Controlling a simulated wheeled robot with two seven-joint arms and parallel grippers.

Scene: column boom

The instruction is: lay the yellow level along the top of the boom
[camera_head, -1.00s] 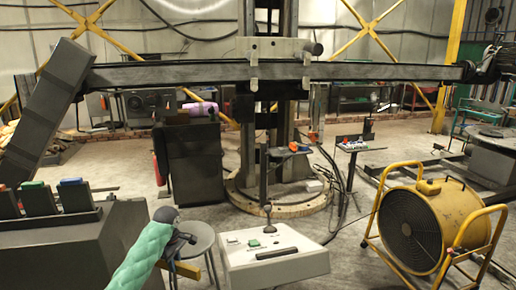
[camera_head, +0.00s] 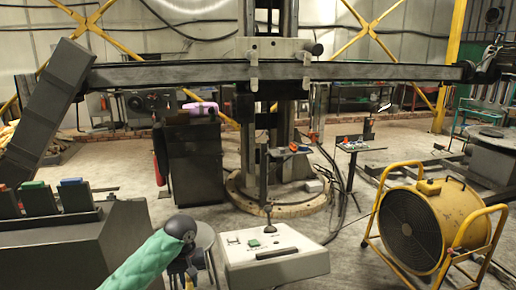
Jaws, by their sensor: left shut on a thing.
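The boom (camera_head: 390,71) is a long dark beam running level across the back, clamped to the column near the middle. My left gripper (camera_head: 184,268) is at the bottom, left of the white control box, at the end of my green-sleeved arm. It is shut on the yellow level, which is mostly hidden; only a small yellow bit (camera_head: 189,282) shows below the wrist. The gripper is far in front of the boom and well below it in the picture. My right gripper is not in view.
A white control box (camera_head: 272,259) with a joystick stands just right of my left gripper. A round stool (camera_head: 206,237) is behind the gripper. A yellow fan (camera_head: 412,229) stands at the right. A dark console (camera_head: 60,237) is at the left.

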